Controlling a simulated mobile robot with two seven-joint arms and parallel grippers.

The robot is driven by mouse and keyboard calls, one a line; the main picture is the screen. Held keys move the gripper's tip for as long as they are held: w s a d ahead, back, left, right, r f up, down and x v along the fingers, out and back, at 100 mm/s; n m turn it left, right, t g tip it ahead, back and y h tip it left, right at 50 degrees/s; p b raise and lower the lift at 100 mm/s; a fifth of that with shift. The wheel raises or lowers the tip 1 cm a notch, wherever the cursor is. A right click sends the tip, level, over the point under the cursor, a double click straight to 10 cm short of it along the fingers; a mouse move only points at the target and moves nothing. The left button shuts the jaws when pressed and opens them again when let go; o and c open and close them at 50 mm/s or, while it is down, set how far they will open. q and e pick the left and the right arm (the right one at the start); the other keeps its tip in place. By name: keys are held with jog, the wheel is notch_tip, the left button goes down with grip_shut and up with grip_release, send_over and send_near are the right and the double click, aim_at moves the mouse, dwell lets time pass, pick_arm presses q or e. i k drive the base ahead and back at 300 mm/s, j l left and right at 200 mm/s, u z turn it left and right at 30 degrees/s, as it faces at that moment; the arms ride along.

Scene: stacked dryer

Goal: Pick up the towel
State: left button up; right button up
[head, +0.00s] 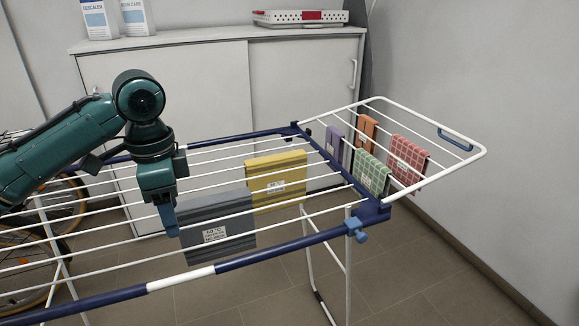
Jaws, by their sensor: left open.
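Several towels hang over the rods of a drying rack (185,277). A grey towel (228,213) with a white label hangs nearest to my left gripper, and a yellow towel (277,176) hangs just beyond it. Smaller cloths hang on the far wing: purple (335,144), orange (366,131), green check (371,173) and red check (407,160). My left gripper (170,226) points down at the left edge of the grey towel, open. I cannot tell whether it touches the towel. My right gripper is not in view.
A white cabinet (165,85) stands behind the rack, with two boxes (98,18) and a basket (300,18) on top. A bicycle wheel (62,210) shows at the left under the rack. Tiled floor is clear at the lower right.

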aim_at(268, 164)
jog(key=i+l, duration=0.25)
jog(key=i, duration=0.15)
jog(key=i+l, duration=0.2)
jog(key=i, duration=0.25)
jog(key=i+l, duration=0.25)
jog(key=i, duration=0.15)
